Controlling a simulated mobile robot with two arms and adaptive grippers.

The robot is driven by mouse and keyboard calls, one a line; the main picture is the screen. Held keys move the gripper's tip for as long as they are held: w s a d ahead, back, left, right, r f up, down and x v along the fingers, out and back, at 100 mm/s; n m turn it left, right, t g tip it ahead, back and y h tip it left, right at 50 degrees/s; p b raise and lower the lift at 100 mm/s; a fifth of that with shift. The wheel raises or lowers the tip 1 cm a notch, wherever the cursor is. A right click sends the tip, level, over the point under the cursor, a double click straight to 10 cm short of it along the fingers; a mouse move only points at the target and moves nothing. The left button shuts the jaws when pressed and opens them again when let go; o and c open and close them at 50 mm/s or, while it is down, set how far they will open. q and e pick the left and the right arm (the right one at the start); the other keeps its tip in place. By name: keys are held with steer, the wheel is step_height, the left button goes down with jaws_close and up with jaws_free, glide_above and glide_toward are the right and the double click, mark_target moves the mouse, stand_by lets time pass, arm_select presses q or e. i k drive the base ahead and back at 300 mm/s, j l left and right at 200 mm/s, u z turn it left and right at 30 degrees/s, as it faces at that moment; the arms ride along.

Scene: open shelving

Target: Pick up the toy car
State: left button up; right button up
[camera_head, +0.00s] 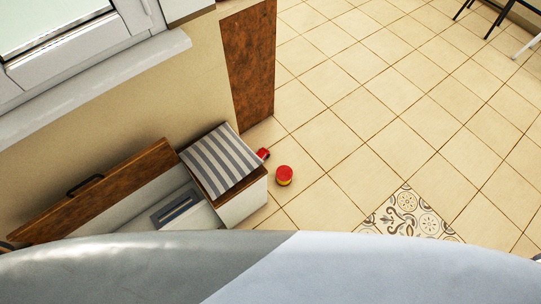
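A small red object (263,153) lies on the tiled floor against the right side of the storage bench. It may be the toy car, but it is too small and partly hidden for me to be sure. A red and yellow round object (284,174) sits on the floor just right of it, apart from the bench; it looks like a short cylinder with a red top. Neither of my grippers is in the head view.
The bench (243,204) stands along the wall, with a striped cushion (219,160) on it and an open compartment left of that. A brown wooden panel (250,66) rises behind. Tiled floor (370,130) is clear to the right. Dark chair legs (490,24) show top right.

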mark_target(263, 153)
steer(key=i+l+z, duration=0.4)
steer(key=l, duration=0.2)
steer(key=i+l+z, duration=0.8)
steer(key=i+l+u, duration=0.2)
steer(key=i, duration=0.3)
steer(key=i+l+u, duration=0.2)
steer(key=i, duration=0.3)
steer(key=i+u, duration=0.15)
steer(key=u, duration=0.25)
steer(key=i+u, duration=0.2)
steer(key=u, duration=0.25)
steer(key=i+u, duration=0.2)
steer(key=u, duration=0.2)
steer(key=i+l+u, duration=0.1)
steer(key=u, duration=0.3)
steer(key=i+l+u, duration=0.15)
steer(key=u, duration=0.25)
steer(key=i, duration=0.05)
